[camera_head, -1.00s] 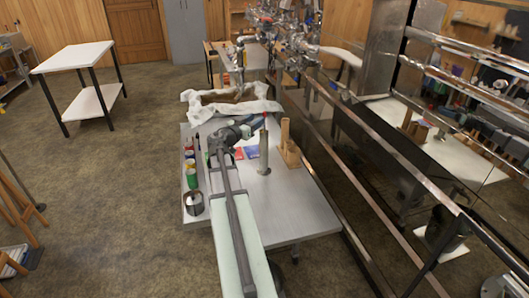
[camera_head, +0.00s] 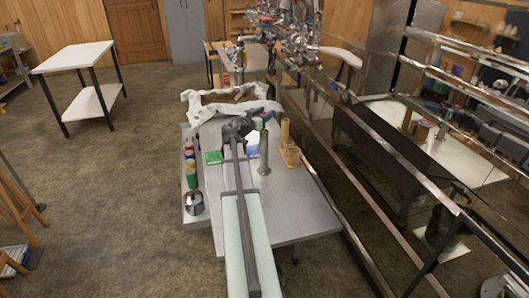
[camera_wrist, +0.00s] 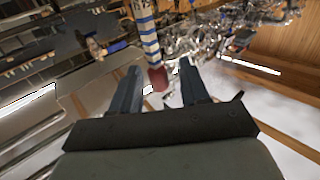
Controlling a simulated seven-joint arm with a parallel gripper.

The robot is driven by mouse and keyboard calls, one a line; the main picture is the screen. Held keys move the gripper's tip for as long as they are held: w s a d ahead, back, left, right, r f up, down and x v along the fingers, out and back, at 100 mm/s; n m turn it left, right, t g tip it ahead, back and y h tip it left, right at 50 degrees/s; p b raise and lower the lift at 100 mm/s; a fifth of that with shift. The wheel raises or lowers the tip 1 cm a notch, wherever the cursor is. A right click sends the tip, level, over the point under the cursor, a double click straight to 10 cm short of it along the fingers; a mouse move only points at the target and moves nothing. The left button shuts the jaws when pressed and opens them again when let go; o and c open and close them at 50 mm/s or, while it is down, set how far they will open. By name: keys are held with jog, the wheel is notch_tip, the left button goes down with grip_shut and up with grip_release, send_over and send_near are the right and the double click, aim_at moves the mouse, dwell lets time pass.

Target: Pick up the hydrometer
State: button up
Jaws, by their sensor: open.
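The hydrometer (camera_wrist: 151,40) shows in the wrist view as a slim stem with blue and white bands and a red end. My gripper (camera_wrist: 161,74) is open, with one finger on each side of the red end. I cannot tell how deep the stem lies between the fingers, and nothing is gripped. In the head view a tall metal cylinder (camera_head: 264,155) stands upright on the grey table (camera_head: 290,205), just right of my gripper. The hydrometer is too small there to make out clearly.
A wooden stand (camera_head: 288,150) is close on the cylinder's right. A green block (camera_head: 213,157), several small bottles (camera_head: 190,165) and a metal cup (camera_head: 193,203) are on the left. A cloth-lined tray (camera_head: 215,105) lies behind. Metal rails (camera_head: 370,195) run along the right.

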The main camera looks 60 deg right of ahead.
jog(key=shift+c, duration=0.2)
jog(key=c, duration=0.7)
jog(key=shift+c, duration=0.2)
notch_tip(320, 180, up, 18)
dwell(0.6)
